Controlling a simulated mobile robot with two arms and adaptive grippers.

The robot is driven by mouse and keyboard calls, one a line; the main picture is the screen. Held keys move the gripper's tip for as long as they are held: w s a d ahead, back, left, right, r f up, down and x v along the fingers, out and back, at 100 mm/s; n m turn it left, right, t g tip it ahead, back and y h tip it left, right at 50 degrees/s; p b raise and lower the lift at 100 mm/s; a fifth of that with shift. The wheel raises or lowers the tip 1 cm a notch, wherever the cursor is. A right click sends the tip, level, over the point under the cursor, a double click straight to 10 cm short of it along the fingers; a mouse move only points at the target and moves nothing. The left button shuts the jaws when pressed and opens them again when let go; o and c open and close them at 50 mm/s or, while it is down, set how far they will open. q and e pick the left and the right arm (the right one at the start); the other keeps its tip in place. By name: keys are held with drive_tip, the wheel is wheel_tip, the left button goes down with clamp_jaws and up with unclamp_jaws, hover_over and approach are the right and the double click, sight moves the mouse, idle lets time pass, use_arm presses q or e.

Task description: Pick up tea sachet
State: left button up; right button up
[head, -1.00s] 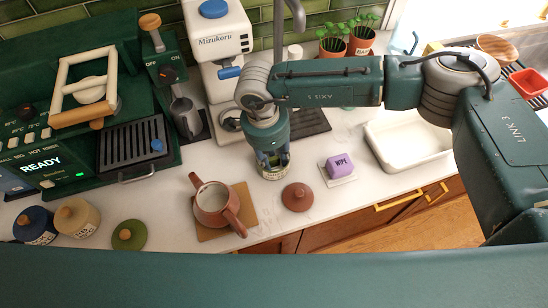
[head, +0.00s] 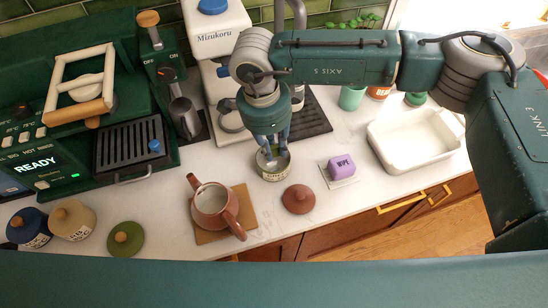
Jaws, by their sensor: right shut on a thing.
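My right gripper (head: 270,148) points down over the mouth of a small labelled canister (head: 274,174) on the white counter. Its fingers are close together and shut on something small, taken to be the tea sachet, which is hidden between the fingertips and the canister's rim. I cannot tell whether the fingertips are still inside the canister. A brown teapot (head: 213,205) stands open on a tan board (head: 245,200) to the left. A reddish-brown lid (head: 297,199) lies on the counter near the canister. My left gripper is out of view.
A purple WIPE block (head: 342,167) and a white basin (head: 412,138) are to the right. A white Mizukoru machine (head: 214,40) stands behind. Blue (head: 28,228) and cream (head: 73,221) jars and a green lid (head: 125,239) are at the left, below the green READY machine (head: 40,168).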

sight(274, 148)
wheel_tip(274, 148, up, 15)
drive_tip(key=b, duration=0.4)
drive_tip(key=shift+f, duration=0.2)
idle(0.4)
